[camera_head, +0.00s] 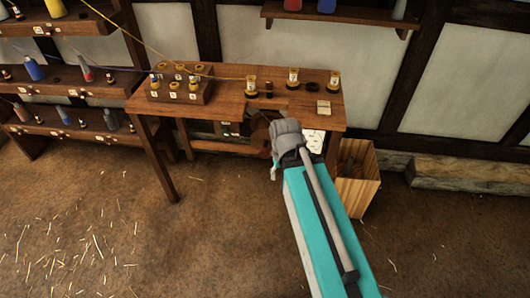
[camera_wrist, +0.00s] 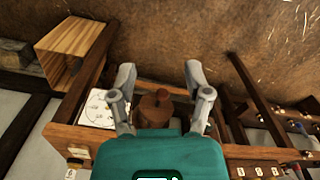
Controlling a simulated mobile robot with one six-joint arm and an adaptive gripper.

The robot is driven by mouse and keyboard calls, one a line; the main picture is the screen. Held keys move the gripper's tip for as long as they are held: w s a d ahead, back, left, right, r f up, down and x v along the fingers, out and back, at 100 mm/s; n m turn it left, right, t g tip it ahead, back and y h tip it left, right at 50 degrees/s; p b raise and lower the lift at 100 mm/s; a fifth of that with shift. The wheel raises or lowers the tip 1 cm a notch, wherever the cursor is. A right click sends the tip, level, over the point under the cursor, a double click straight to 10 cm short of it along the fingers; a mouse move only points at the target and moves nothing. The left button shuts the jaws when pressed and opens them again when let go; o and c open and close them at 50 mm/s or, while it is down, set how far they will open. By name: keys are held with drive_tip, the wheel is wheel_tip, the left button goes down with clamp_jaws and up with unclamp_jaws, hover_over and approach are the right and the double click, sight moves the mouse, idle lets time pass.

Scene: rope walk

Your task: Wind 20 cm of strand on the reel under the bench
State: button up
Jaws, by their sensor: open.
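The wooden bench (camera_head: 225,72) stands against the wall. A dark round part under it (camera_head: 262,133), probably the reel, is mostly hidden by my arm. In the wrist view a brown wooden block with a round knob on top (camera_wrist: 155,104) lies between and behind my fingers; it looks like the reel's handle, but I cannot tell for sure. My gripper (camera_wrist: 160,72) is open, its two grey fingers apart on either side of the knob, with nothing held. A yellow strand (camera_head: 134,38) runs from the upper left down to the bench top.
A white dial plate (camera_head: 313,141) hangs at the bench's right front; it also shows in the wrist view (camera_wrist: 97,109). A wooden bin (camera_head: 358,190) stands right of the bench. Shelves with bottles and spools (camera_head: 70,88) stand left. The straw-strewn floor in front is clear.

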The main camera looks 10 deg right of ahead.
drive_tip(key=shift+o, duration=1.1)
drive_tip(key=shift+f, duration=0.15)
drive_tip(key=shift+o, duration=0.6)
drive_tip(key=shift+w+d+f+b, duration=0.15)
drive_tip(key=shift+f+b, duration=0.1)
drive_tip(key=shift+b, duration=0.15)
drive_tip(key=w+d+f+n+t+h+b, duration=0.35)
drive_tip(key=w+f+n+b, duration=0.45)
drive_tip(key=b, duration=0.5)
drive_tip(key=w+d+f+n+t+h+b, duration=0.2)
drive_tip(key=w+f+n+t+h+b, duration=0.3)
drive_tip(key=f+b, duration=0.55)
drive_tip(key=w+a+f+n+t+y+b, duration=0.1)
drive_tip(key=w+a+f+n+t+b, duration=0.3)
drive_tip(key=n+b, duration=0.6)
drive_tip(key=w+a+f+n+t+y+b, duration=0.1)
drive_tip(key=w+a+f+n+t+b, duration=0.3)
drive_tip(key=w+n+b, duration=0.3)
drive_tip(key=a+f+n+b, duration=0.1)
drive_tip(key=n+b, duration=0.3)
drive_tip(key=b, duration=0.2)
drive_tip(key=shift+f+y, duration=0.3)
drive_tip(key=shift+y, duration=0.05)
drive_tip(key=shift+t, duration=0.25)
